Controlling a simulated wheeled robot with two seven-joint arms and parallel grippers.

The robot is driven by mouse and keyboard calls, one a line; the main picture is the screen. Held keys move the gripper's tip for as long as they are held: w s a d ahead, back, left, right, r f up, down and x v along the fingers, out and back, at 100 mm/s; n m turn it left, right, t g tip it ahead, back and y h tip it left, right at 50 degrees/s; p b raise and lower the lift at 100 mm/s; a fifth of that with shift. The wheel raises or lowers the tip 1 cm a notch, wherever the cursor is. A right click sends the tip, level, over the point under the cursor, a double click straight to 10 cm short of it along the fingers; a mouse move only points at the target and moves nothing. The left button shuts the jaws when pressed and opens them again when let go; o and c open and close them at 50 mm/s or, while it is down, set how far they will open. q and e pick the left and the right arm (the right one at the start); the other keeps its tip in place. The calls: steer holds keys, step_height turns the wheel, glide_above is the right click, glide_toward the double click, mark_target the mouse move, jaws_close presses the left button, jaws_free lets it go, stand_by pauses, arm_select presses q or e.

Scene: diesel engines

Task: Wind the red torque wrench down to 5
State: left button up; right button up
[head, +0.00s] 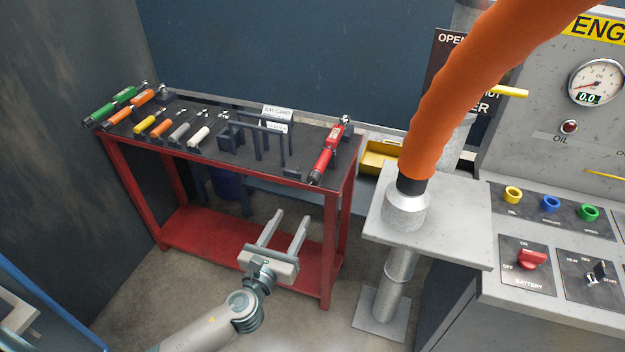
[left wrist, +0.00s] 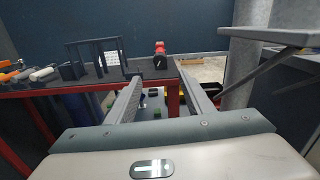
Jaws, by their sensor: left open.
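The red torque wrench (head: 328,153) lies on the right end of the red bench's dark top, its handle end toward the front edge and its silver head toward the back. It also shows in the left wrist view (left wrist: 160,50), end-on beyond my fingers. My left gripper (head: 291,219) is open and empty, in front of the bench and below the level of its top, apart from the wrench. Its two fingers (left wrist: 156,94) frame the space under the bench top in the left wrist view. The number on the wrench's scale is too small to read. My right gripper is not in view.
The bench (head: 270,168) also carries green, orange, yellow, grey and white wrenches on the left and a dark rack (head: 255,135) in the middle. A grey pedestal (head: 460,220) with a thick orange hose (head: 450,90) stands right of the bench, beside the engine control panel (head: 560,220).

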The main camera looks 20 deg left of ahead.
mark_target(312, 181)
arm_select(q)
steer(key=w, duration=0.5)
steer(key=w+p, duration=0.1)
steer(key=w, duration=0.5)
steer(key=w+p, duration=0.1)
steer(key=w, duration=0.4)
steer(key=shift+w+d, duration=0.25)
steer(key=shift+w, duration=0.15)
steer(key=c, duration=1)
steer(key=shift+f, duration=0.1)
steer(key=shift+c, duration=0.2)
